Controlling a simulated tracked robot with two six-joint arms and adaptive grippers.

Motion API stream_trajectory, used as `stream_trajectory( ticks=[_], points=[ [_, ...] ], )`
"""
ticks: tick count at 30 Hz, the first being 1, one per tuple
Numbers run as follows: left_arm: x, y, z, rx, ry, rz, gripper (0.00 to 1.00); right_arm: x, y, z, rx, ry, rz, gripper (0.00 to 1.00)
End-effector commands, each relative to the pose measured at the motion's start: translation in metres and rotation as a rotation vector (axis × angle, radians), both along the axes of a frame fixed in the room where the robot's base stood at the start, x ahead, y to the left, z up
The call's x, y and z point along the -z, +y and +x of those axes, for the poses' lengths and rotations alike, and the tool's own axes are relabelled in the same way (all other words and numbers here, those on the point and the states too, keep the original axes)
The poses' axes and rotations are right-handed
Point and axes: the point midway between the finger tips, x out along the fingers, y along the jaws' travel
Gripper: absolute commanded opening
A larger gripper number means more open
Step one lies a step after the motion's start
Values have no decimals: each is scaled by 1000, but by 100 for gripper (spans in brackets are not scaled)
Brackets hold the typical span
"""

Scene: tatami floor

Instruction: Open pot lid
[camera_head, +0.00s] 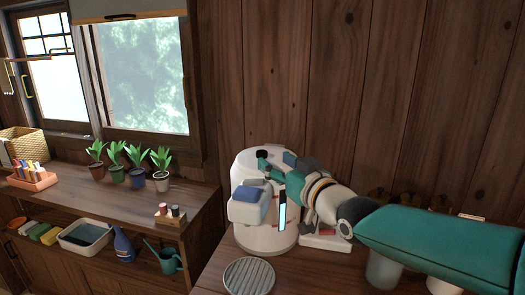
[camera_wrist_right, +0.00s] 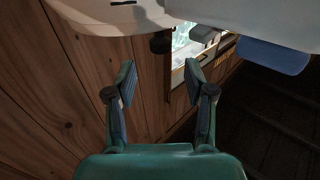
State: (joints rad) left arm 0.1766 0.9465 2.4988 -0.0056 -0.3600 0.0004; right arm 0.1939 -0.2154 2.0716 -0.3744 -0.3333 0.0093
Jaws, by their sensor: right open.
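A white pot (camera_head: 243,168), a rounded appliance, stands on the wooden counter by the plank wall. It has a blue-topped front part (camera_head: 250,194), a lit panel (camera_head: 282,212) and a dark knob (camera_head: 261,154) near its top. My right gripper (camera_head: 275,163) reaches in from the right over the pot's top, partly hiding it. In the right wrist view its fingers (camera_wrist_right: 160,68) are apart with nothing between them. The pot's white edge (camera_wrist_right: 110,15) and dark knob (camera_wrist_right: 160,42) show just beyond the fingertips. I cannot tell whether they touch. My left gripper is not in view.
A round slatted trivet (camera_head: 248,276) lies in front of the pot. Pale containers (camera_head: 382,270) stand partly under my right arm. On the left, a shelf unit (camera_head: 110,205) holds several potted plants (camera_head: 135,164), with a watering can (camera_head: 168,260) and basin (camera_head: 86,236) below.

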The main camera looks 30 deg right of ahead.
Motion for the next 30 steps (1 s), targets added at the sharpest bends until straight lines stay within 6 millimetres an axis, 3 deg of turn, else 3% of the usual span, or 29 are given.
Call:
stream_trajectory(
  ticks=[3, 10, 23, 25, 30],
  points=[
    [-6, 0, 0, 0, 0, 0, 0, -1, -2, 27, -1, 1, 1, 53],
    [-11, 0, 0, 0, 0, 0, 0, -1, -5, 60, 0, 0, 1, 53],
    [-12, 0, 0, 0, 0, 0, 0, 0, -7, 71, 2, -1, 1, 53],
    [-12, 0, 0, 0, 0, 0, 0, 0, -7, 71, 2, -1, 1, 47],
    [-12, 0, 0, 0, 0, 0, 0, 0, -7, 70, 2, -1, 1, 18]
  ],
)
